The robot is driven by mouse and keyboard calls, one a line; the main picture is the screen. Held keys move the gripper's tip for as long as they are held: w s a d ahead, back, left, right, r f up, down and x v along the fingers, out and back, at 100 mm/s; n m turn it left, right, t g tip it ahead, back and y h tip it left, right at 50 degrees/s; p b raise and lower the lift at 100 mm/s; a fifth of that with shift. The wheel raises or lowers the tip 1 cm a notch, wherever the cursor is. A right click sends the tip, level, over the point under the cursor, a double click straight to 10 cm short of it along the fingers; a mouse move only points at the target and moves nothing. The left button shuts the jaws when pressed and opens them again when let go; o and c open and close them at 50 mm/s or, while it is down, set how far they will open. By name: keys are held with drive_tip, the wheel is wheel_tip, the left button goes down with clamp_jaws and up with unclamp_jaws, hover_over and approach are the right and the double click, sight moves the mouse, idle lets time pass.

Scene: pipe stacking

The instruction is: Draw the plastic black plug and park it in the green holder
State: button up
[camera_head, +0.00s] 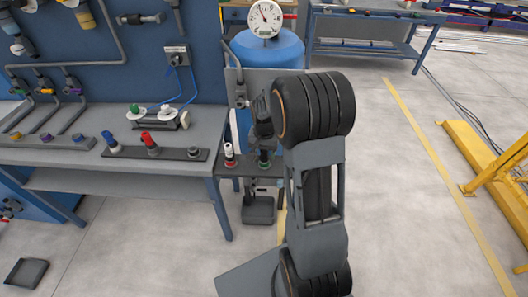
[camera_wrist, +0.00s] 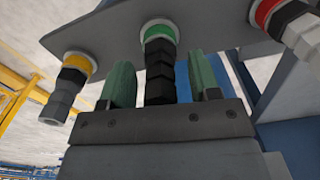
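The black plug (camera_wrist: 160,72) is stepped and stands in line with the green-ringed holder (camera_wrist: 160,32) on a grey plate (camera_wrist: 215,22) in the wrist view. Its end appears seated at the green ring. My gripper (camera_wrist: 162,82) has its two green-padded fingers on either side of the plug, with a visible gap on each side. In the head view my gripper (camera_head: 262,118) is dark and small above the green holder (camera_head: 264,157) on the small shelf; the plug is hard to make out there.
A yellow-ringed fitting (camera_wrist: 74,68) and a red-ringed fitting (camera_wrist: 290,20) flank the green holder. The grey bench (camera_head: 120,172) at left carries a rail with blue and red fittings (camera_head: 150,141). A blue tank with a gauge (camera_head: 265,19) stands behind. Floor at right is clear up to yellow railing.

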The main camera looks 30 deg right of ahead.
drive_tip(key=shift+r, duration=0.1)
wheel_tip(320, 180, up, 14)
drive_tip(key=s+a+r+n+t+p, duration=0.1)
drive_tip(key=s+a+n, duration=0.2)
drive_tip(key=s+a, duration=0.2)
drive_tip(key=s+a+r+n+t+p, duration=0.1)
drive_tip(key=s+a+n, duration=0.3)
drive_tip(key=s, duration=0.7)
drive_tip(key=shift+a+n+t+p, duration=0.35)
drive_tip(key=shift+t+p, duration=0.25)
drive_tip(key=shift+t, duration=0.2)
